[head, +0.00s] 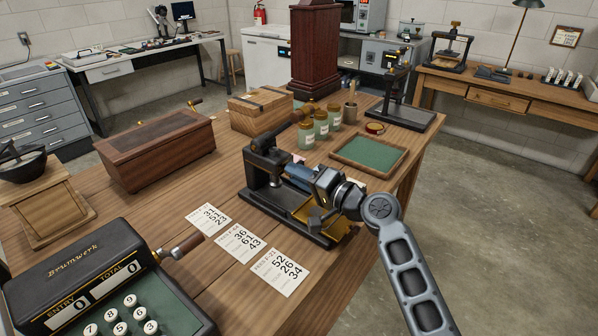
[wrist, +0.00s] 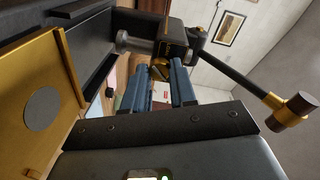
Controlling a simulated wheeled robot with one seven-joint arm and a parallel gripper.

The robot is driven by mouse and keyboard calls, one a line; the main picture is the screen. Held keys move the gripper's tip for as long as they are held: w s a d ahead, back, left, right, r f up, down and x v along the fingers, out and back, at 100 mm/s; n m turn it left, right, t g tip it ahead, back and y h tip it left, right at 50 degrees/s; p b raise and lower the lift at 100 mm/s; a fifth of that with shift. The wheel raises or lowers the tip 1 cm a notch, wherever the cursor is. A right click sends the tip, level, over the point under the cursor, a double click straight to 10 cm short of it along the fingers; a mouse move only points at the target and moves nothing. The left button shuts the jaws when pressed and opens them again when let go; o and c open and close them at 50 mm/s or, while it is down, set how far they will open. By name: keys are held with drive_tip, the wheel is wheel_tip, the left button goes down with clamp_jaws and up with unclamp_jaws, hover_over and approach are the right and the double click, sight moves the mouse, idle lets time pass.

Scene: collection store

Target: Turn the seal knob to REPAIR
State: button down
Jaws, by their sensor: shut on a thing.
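The black seal press (head: 262,168) stands on the wooden table in the head view, with a brass plate (head: 318,222) on its base. In the wrist view its dark head (wrist: 160,35) is at the top, and a small brass knob (wrist: 160,71) sits on the face toward me. My gripper (head: 287,172) reaches to the press from the right. Its two blue fingers (wrist: 158,75) are shut on the knob, one on each side. The knob is partly hidden by the fingers, and in the head view it is hidden. No REPAIR marking or knob setting is readable.
The press lever ends in a wooden handle (wrist: 299,103), to the right in the wrist view. Three paper cards (head: 275,267) lie in front of the press. Jars (head: 321,124) and a green-lined tray (head: 368,153) stand behind it. A cash register (head: 100,290) is front left.

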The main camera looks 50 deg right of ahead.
drive_tip(key=shift+m, duration=0.4)
drive_tip(key=shift+d, duration=0.1)
drive_tip(key=c, duration=0.9)
unclamp_jaws()
drive_tip(key=s, duration=0.4)
drive_tip(key=s+b, duration=0.1)
drive_tip(key=s, duration=0.3)
drive_tip(key=shift+r, duration=0.2)
drive_tip(key=shift+w, duration=0.1)
